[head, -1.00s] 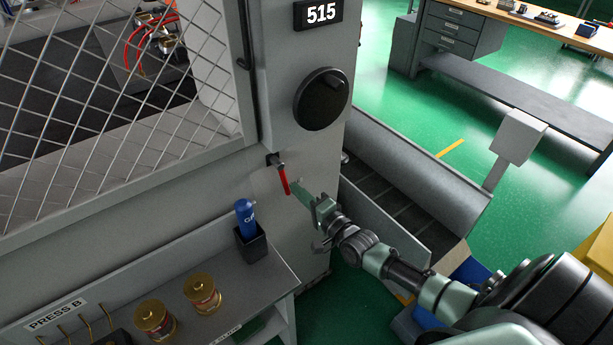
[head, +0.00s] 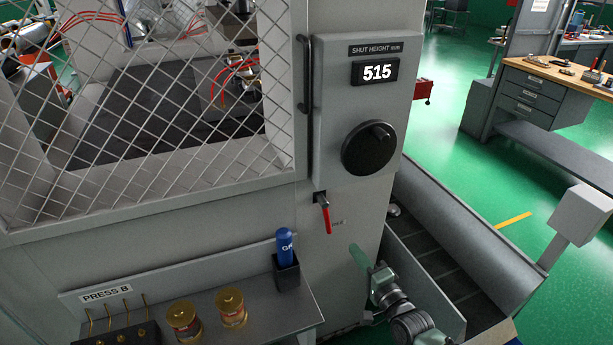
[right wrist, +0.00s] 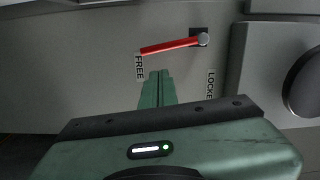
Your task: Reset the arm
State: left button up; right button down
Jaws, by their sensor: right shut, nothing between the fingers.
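My right gripper (head: 354,252) is shut and empty, in front of the grey press, just below and to the right of the red lever (head: 327,218). A gap shows between its fingertips and the lever. In the right wrist view the shut fingers (right wrist: 157,84) point at the panel below the red lever (right wrist: 168,46). My left gripper is not in view.
A black dial (head: 368,148) and a display reading 515 (head: 376,72) are above the lever. A shelf (head: 255,305) at lower left holds a blue bottle (head: 285,246) and brass canisters (head: 231,308). A grey chute (head: 465,235) is at the right.

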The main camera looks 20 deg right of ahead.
jog(key=s+f+n+g+h, duration=0.1)
jog(key=s+f+n+g, duration=0.3)
jog(key=f, duration=0.5)
jog(key=s+f+n+g, duration=0.1)
jog(key=s+f, duration=0.6)
jog(key=f, duration=0.3)
jog(key=s+f+n+g+h, duration=0.1)
jog(key=s+f+n+g, duration=0.3)
jog(key=f, duration=0.5)
jog(key=s+a+f+n+g, duration=0.2)
jog(key=s+f, duration=0.3)
jog(key=s, duration=0.7)
jog(key=s+a+f+n+g, duration=0.2)
jog(key=s+f, duration=0.4)
jog(key=s, duration=0.5)
jog(key=s+a+f+n+g, duration=0.1)
jog(key=s+f+n+g, duration=0.2)
jog(key=s, duration=0.9)
notch_tip(320, 180, down, 3)
jog(key=shift+s+a+n+g+h, duration=0.3)
jog(key=shift+s+a+n+g, duration=0.1)
jog(key=shift+n, duration=0.4)
jog(key=shift+w, duration=0.1)
